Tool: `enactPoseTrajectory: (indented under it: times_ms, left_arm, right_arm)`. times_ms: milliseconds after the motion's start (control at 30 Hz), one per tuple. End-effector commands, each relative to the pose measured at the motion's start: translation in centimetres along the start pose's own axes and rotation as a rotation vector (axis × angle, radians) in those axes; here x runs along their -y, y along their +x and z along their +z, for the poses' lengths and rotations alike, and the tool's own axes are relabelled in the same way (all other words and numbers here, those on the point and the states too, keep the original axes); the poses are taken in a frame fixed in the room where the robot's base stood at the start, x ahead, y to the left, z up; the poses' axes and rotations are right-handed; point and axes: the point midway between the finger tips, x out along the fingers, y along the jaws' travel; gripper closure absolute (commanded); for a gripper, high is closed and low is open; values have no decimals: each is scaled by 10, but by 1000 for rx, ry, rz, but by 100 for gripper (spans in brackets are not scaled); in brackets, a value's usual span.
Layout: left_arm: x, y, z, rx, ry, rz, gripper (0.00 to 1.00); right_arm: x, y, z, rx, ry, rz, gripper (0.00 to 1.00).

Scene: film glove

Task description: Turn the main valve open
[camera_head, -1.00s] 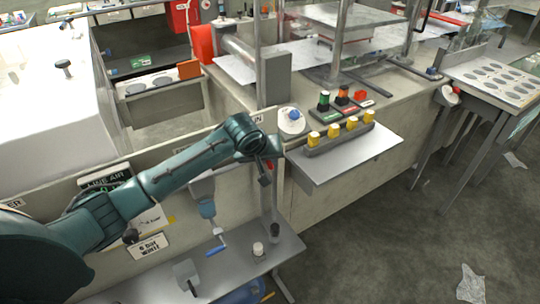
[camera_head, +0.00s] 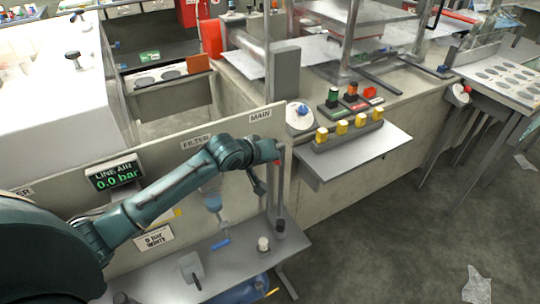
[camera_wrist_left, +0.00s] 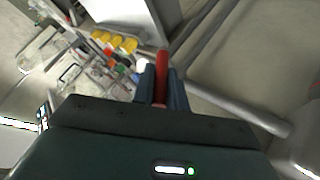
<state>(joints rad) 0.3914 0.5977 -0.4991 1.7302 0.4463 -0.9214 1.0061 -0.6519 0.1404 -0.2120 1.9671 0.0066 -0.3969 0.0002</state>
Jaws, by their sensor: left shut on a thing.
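The main valve shows as a red handle (camera_wrist_left: 161,72) in the left wrist view, between the two fingers of my left gripper (camera_wrist_left: 160,92). The gripper is shut on it. In the head view a small red end of the handle (camera_head: 277,162) shows at the tip of my left arm, just below the MAIN label (camera_head: 260,116) on the panel. My left gripper (camera_head: 268,167) is mostly hidden there by its own wrist. The line air display (camera_head: 115,175) on the panel reads 0.0 bar. My right gripper is in neither view.
A FILTER label (camera_head: 196,142) and a clear filter bowl (camera_head: 212,198) are left of the valve. A grey shelf (camera_head: 235,262) below holds small items. A side shelf (camera_head: 355,157) with yellow-topped pieces stands to the right. Open floor lies at the lower right.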

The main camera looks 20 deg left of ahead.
Motion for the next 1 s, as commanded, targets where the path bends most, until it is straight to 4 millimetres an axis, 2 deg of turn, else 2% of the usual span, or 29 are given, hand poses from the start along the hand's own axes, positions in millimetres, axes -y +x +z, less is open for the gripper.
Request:
enactPoseTrajectory:
  times_ms: [67,100,333,667,867,1000]
  left_arm:
    - [0,0,0,0,1,-2,100]
    - [0,0,0,0,1,-2,83]
    - [0,0,0,1,1,-2,64]
    - [0,-4,0,1,0,-1,64]
    - [0,-33,1,1,3,0,64]
    - [1,-65,1,0,3,-1,64]
  right_arm:
    - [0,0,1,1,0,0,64]
    - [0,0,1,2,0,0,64]
    - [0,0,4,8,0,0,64]
    - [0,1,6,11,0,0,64]
    - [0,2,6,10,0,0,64]
    - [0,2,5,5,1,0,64]
